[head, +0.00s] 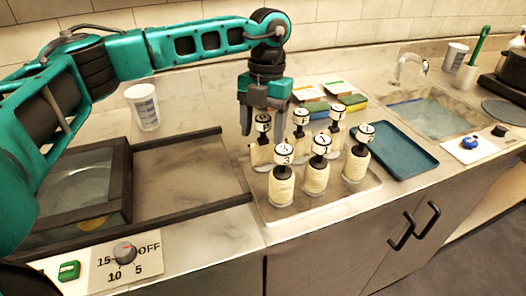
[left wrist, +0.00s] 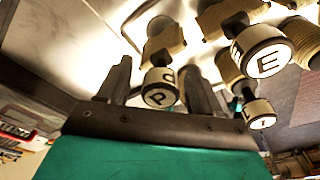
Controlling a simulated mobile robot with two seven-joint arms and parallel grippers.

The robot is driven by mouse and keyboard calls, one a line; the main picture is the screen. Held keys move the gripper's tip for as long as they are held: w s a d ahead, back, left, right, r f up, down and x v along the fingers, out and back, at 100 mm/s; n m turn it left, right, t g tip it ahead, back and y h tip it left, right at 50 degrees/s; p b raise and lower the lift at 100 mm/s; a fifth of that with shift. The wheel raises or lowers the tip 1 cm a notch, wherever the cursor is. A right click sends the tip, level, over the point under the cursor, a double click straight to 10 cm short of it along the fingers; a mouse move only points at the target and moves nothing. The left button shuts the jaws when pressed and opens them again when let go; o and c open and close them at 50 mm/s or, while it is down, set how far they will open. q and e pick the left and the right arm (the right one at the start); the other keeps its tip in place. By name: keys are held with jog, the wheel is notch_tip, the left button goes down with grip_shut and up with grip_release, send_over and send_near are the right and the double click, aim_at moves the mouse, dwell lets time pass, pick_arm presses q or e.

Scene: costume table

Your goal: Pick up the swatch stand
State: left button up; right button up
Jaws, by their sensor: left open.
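Several similar cream stands with dark necks and round white marked tops are on a shallow tray (head: 325,200). I cannot tell which one is the task's swatch stand. My left gripper (head: 263,121) is open and points down at the back-left stand (head: 261,152). Another top, marked E (left wrist: 262,52), is to the right of the fingers. My right gripper is not in view.
A dark-framed glass panel (head: 75,185) and a dial (head: 125,252) are at the left. A white cup (head: 143,106) stands behind. A blue tray (head: 395,150) and a sink (head: 430,115) lie to the right. Coloured boxes (head: 325,100) are behind the stands.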

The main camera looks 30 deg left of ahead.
pick_arm(q)
jog(key=shift+f, duration=0.1)
grip_shut()
dwell(0.6)
